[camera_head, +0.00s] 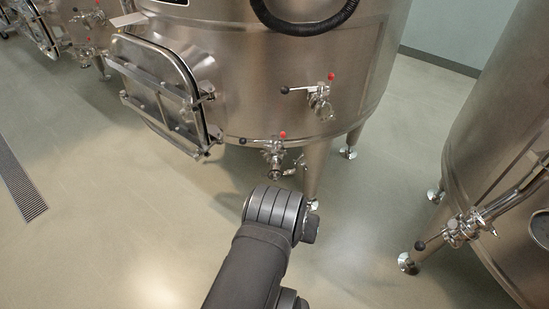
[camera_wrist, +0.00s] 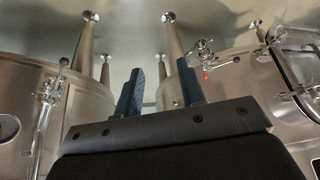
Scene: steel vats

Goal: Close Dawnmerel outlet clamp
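No name is readable on the vats, so I cannot tell which is Dawnmerel. The middle steel vat (camera_head: 255,75) has a low outlet valve (camera_head: 273,152) with a red-tipped part and a black-knobbed lever. Clamp hardware sits around this outlet, too small to tell open from closed. The same vat's low outlet (camera_wrist: 203,48) shows in the wrist view, beyond the right fingertip and apart from it. My gripper (camera_wrist: 160,88) is open and empty, its two dark blue fingers spread. In the head view my arm ends just below the low outlet; the fingers are hidden there.
A hatch door (camera_head: 160,90) stands open left of the outlet. A second valve (camera_head: 320,98) sits higher on the vat. Vat legs (camera_head: 315,172) stand close by. Another vat (camera_head: 500,140) with its own valve (camera_head: 460,230) is at right. The left floor is clear around a drain grate (camera_head: 20,180).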

